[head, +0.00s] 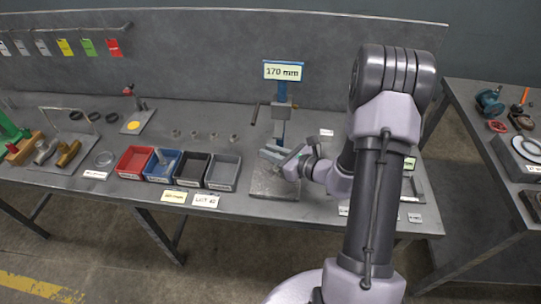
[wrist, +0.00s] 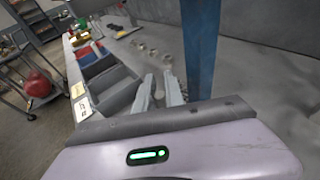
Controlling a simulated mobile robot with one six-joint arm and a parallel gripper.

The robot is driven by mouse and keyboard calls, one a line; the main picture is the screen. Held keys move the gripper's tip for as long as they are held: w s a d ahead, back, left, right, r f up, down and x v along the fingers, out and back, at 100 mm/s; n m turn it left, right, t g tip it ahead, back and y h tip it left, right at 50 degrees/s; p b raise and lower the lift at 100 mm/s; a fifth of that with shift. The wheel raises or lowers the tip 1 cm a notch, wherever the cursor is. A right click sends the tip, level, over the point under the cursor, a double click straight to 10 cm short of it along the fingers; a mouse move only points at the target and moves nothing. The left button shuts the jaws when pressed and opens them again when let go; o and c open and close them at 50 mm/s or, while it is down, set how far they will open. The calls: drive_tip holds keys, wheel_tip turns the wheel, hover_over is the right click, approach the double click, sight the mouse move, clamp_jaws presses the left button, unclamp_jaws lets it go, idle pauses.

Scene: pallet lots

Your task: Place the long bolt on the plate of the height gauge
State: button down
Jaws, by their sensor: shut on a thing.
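The height gauge has a blue column (head: 281,112) with a "170 mm" sign (head: 283,71) on top and a grey plate (head: 266,188) at its foot. The column also shows close up in the wrist view (wrist: 200,45). My gripper (head: 278,157) is low over the plate, in front of the column. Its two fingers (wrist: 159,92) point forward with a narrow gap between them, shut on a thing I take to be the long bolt. The bolt is too small and hidden to make out; I cannot tell whether it touches the plate.
Left of the gauge stand a red bin (head: 134,161), a blue bin (head: 162,166), a black bin (head: 191,170) and a grey bin (head: 222,172). Several small parts (head: 213,135) stand behind them. A second bench (head: 470,120) is at the right.

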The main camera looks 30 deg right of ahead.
drive_tip(key=shift+r, duration=0.2)
drive_tip(key=shift+f, duration=0.2)
drive_tip(key=c, duration=1.4)
unclamp_jaws()
drive_tip(key=shift+c, duration=0.2)
